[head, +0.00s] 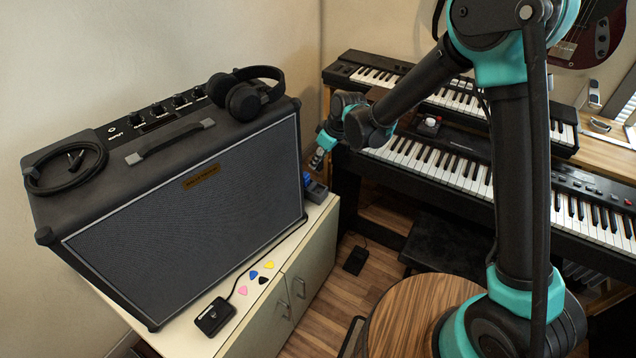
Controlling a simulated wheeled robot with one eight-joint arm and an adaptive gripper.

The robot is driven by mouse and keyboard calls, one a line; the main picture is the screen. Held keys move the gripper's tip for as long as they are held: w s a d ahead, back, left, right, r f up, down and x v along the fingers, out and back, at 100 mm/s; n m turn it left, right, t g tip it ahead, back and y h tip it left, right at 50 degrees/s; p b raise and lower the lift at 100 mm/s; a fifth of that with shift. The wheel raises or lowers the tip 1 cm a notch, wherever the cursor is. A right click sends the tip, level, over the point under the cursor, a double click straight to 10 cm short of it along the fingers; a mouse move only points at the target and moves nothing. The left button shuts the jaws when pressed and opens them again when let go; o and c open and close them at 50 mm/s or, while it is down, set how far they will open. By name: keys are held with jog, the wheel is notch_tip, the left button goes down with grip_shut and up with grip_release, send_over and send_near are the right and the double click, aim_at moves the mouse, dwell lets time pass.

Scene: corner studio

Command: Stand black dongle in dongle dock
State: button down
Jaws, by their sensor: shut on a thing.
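My gripper (317,161) is small in the head view, at the right end of the cabinet top, pointing down beside the amplifier. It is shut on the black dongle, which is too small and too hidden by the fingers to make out. A small dark dock (317,190) with a blue part at its left stands on the cabinet top just below my gripper. It looks like the dongle dock. I cannot tell whether the dongle touches it.
A large amplifier (200,205) fills most of the cabinet top (255,310), close to the left of the dock. Headphones (247,98) and a coiled cable (65,167) lie on it. Picks and a black pedal (212,316) lie in front. Keyboards (440,165) stand behind my arm.

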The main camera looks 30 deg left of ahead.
notch_tip(320, 180, down, 10)
jog(key=shift+f, duration=0.2)
dwell(0.3)
jog(key=shift+f, duration=0.3)
jog(key=c, duration=1.3)
grip_release()
jog(key=shift+c, duration=0.2)
jog(key=shift+r, duration=0.1)
jog(key=v, duration=1.2)
jog(key=shift+r, duration=0.2)
jog(key=shift+d, duration=0.1)
